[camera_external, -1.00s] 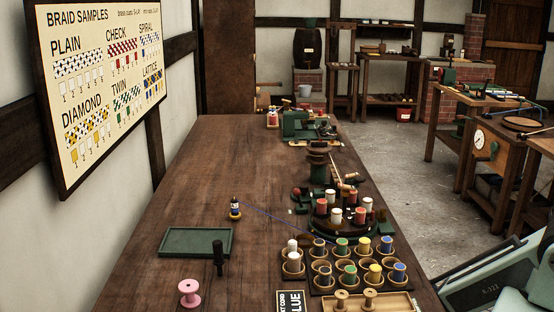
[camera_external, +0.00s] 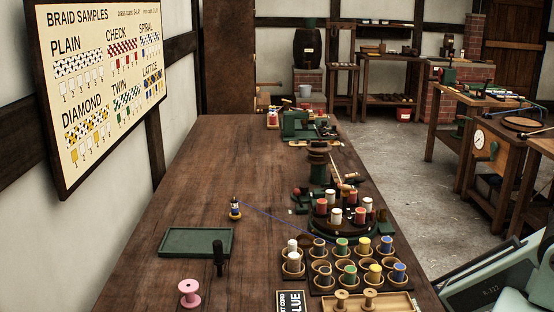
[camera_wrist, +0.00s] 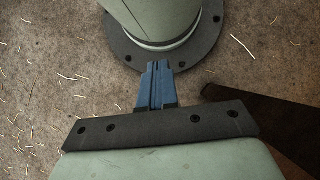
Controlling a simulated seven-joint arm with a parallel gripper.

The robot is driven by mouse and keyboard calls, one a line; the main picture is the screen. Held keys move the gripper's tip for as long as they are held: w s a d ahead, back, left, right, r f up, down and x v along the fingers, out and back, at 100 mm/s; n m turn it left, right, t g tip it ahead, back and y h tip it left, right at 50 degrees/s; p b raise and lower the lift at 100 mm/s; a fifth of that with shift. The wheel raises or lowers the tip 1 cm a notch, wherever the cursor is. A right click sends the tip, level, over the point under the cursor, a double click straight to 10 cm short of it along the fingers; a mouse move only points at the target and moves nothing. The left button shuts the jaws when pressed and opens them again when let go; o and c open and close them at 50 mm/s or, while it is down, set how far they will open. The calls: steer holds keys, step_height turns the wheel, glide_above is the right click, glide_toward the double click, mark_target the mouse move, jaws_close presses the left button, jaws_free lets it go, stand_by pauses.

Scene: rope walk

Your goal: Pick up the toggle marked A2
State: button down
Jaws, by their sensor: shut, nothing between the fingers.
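My gripper (camera_wrist: 157,70) shows in the wrist view with its two blue fingers together and nothing between them. It is over the floor beside my own base, away from the tabletop items, and it is not in the external view. No marking A2 can be read in any frame, so I cannot tell which thing is the toggle. Small wooden and dark pieces (camera_external: 347,188) lie around the dark round stand (camera_external: 343,230) on the bench; they are too small to tell apart.
The long wooden bench (camera_external: 215,180) carries a green tray (camera_external: 170,243), a pink spool (camera_external: 189,293), a dark upright peg (camera_external: 219,257), a small blue-and-yellow bobbin (camera_external: 235,209) with a blue cord, and a rack of cups with coloured spools (camera_external: 343,245). The bench's left middle is clear.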

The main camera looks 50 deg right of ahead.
steer(key=c, duration=0.8)
jaws_free()
steer(key=shift+c, duration=0.2)
